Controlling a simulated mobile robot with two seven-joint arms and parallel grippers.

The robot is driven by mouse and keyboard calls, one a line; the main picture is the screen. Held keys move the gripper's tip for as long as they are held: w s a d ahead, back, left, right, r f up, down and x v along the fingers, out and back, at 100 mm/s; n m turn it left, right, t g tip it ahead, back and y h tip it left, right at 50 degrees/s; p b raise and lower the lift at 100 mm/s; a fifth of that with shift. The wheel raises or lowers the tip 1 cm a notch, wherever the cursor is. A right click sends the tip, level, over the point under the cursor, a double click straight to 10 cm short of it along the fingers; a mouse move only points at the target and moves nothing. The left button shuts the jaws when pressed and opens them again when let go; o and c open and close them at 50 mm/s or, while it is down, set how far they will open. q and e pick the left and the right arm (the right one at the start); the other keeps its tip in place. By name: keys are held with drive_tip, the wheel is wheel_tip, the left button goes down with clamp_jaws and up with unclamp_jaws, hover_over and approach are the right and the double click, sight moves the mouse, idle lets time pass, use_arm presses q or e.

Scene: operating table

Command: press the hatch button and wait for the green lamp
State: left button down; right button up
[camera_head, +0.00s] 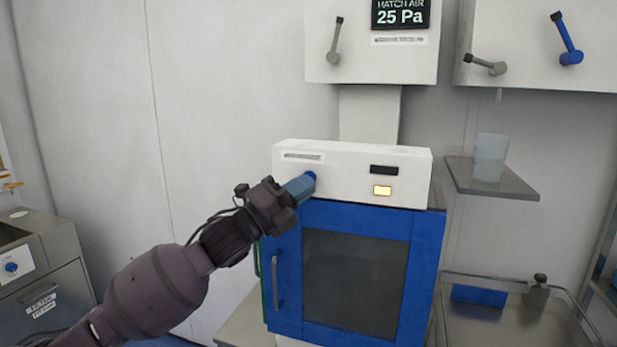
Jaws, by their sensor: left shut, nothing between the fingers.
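The hatch (427,268) has a blue-framed door with a dark window and a grey handle; the door looks closed. On top is a white panel (345,184). The blue hatch button (312,175) is at the panel's left part, mostly covered by my gripper. My left gripper (303,186) is shut and empty, its fingertips at the button; they seem to touch it, but I cannot tell how far it is pressed. My right gripper is not in view.
A display (400,14) above reads 25 Pa. A shelf (510,186) at right holds a translucent cup (490,158). A metal tray (510,325) at lower right holds a blue block (479,295) and a small weight-like object (539,287). A steel cabinet (50,260) stands at left.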

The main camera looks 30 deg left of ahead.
use_arm(q)
drive_tip(key=shift+s, duration=0.2)
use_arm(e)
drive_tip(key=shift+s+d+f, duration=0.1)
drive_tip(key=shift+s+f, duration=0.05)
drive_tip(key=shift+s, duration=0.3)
use_arm(q)
drive_tip(key=s, duration=0.2)
drive_tip(key=s+d+p, duration=0.1)
drive_tip(key=s, duration=0.1)
drive_tip(key=shift+s+d, duration=0.15)
drive_tip(key=shift+s, duration=0.25)
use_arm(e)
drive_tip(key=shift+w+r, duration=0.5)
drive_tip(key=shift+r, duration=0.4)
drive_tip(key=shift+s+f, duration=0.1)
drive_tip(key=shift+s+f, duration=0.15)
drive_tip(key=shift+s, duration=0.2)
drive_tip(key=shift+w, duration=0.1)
